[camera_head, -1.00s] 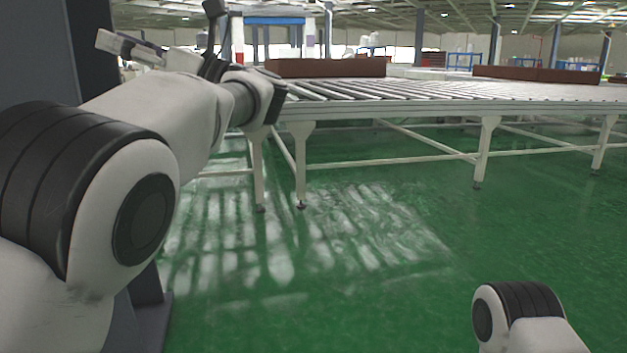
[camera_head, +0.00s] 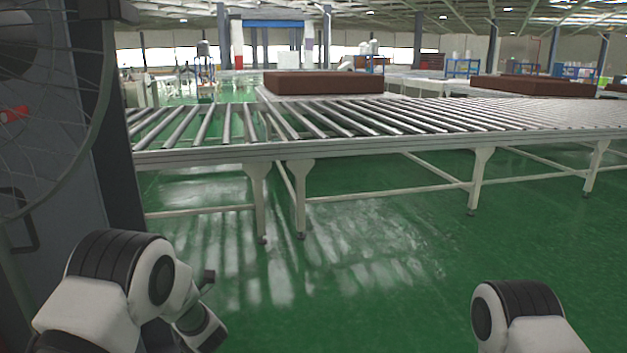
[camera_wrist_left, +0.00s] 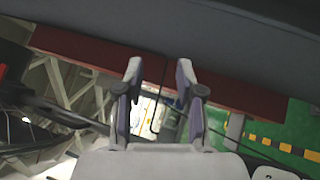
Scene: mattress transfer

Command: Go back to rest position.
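My left arm (camera_head: 120,280) is folded low at the bottom left of the head view, in front of the conveyor. Its gripper tips cannot be made out there. In the left wrist view my left gripper (camera_wrist_left: 159,70) has its two fingers apart with nothing held between them. A dark red beam lies behind the fingers in that view. Only a part of my right arm (camera_head: 525,315) shows at the lower right of the head view. My right gripper is out of the picture.
A roller conveyor (camera_head: 330,148) crosses ahead on white legs. A brown mattress (camera_head: 322,84) lies beyond the near rollers, another (camera_head: 530,86) to the right. A grey cabinet with a wire fan guard (camera_head: 60,130) stands close at left. Green floor (camera_head: 370,270) is open between my arms.

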